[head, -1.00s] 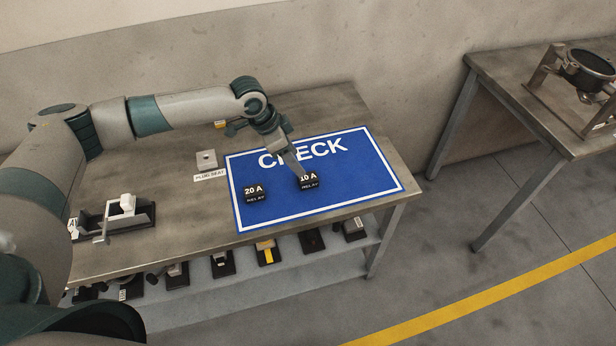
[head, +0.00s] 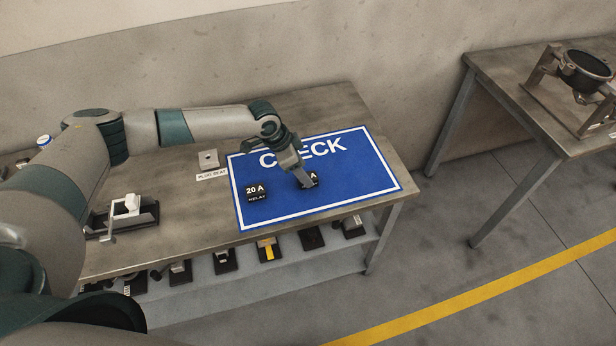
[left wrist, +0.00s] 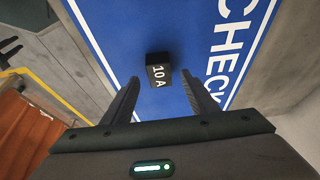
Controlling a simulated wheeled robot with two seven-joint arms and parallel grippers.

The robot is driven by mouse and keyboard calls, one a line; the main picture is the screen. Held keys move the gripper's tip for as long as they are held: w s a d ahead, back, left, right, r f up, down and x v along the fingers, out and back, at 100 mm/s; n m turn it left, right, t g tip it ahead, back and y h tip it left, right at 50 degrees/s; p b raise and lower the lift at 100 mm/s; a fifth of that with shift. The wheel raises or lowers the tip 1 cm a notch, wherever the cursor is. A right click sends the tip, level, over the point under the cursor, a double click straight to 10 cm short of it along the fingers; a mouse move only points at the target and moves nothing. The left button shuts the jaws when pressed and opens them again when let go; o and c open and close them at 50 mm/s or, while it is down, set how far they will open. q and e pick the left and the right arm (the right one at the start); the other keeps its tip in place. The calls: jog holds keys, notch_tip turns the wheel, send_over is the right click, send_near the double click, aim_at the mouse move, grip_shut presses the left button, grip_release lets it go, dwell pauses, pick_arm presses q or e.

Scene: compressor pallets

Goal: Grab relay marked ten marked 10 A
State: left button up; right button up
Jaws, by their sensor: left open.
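The black relay marked 10 A (head: 314,179) sits on the blue CHECK mat (head: 355,185). In the head view my left gripper (head: 306,184) is over it and hides much of it. In the left wrist view the 10 A relay (left wrist: 159,74) lies just beyond the tips of my open left gripper (left wrist: 160,85), roughly centred between the two fingers, with nothing held. A second black relay marked 20 A (head: 256,194) sits on the mat to the left. My right gripper is not in view.
The mat lies on a metal workbench (head: 200,225). A small block (head: 208,159) stands by the PLUG SEAT label. A dark fixture with a white part (head: 132,208) is at the bench's left. Several parts line the lower shelf (head: 265,280). Another table (head: 500,85) stands right.

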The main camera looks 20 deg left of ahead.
pick_arm(q)
jog(key=shift+x, duration=1.35)
jog(key=c, duration=1.2)
